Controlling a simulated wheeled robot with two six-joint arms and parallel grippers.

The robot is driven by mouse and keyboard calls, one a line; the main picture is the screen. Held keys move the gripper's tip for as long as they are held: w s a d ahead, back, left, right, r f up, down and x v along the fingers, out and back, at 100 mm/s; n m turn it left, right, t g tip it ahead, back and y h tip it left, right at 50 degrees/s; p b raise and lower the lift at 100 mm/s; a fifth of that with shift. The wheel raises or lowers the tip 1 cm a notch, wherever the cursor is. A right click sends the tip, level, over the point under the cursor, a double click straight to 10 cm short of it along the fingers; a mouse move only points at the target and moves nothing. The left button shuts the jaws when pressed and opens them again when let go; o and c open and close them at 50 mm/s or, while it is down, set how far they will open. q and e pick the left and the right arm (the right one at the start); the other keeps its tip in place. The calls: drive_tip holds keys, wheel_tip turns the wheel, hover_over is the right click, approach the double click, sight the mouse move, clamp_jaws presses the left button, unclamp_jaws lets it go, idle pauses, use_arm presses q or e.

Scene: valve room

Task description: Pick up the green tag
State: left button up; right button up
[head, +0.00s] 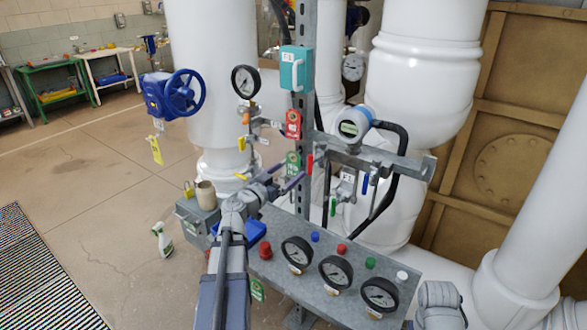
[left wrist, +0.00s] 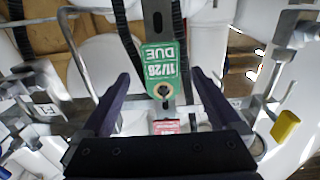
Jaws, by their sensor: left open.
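The green tag (head: 293,163) hangs on the grey upright post, below a red tag (head: 293,124). In the left wrist view the green tag (left wrist: 160,68) reads "11/28 DUE" upside down and has a brass-ringed hole. My left gripper (head: 285,176) is open, its dark fingers pointing toward the post just by the tag. In the left wrist view the tag appears between the two spread fingers, with visible space on both sides; I cannot tell how far ahead it is. My right gripper is not in view.
A grey panel with three gauges (head: 335,271) and coloured buttons lies below my left arm. Around the post are a teal box (head: 295,69), a pressure gauge (head: 245,81), a transmitter (head: 354,123) with black hose, and valve handles.

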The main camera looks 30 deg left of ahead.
sight(294, 165)
use_arm(q)
drive_tip(key=shift+w+d+r, duration=0.1)
drive_tip(key=shift+w, duration=1.75)
drive_tip(key=shift+w+d+r, duration=0.1)
drive_tip(key=shift+w, duration=1.75)
drive_tip(key=shift+c, duration=0.2)
drive_tip(key=c, duration=1.4)
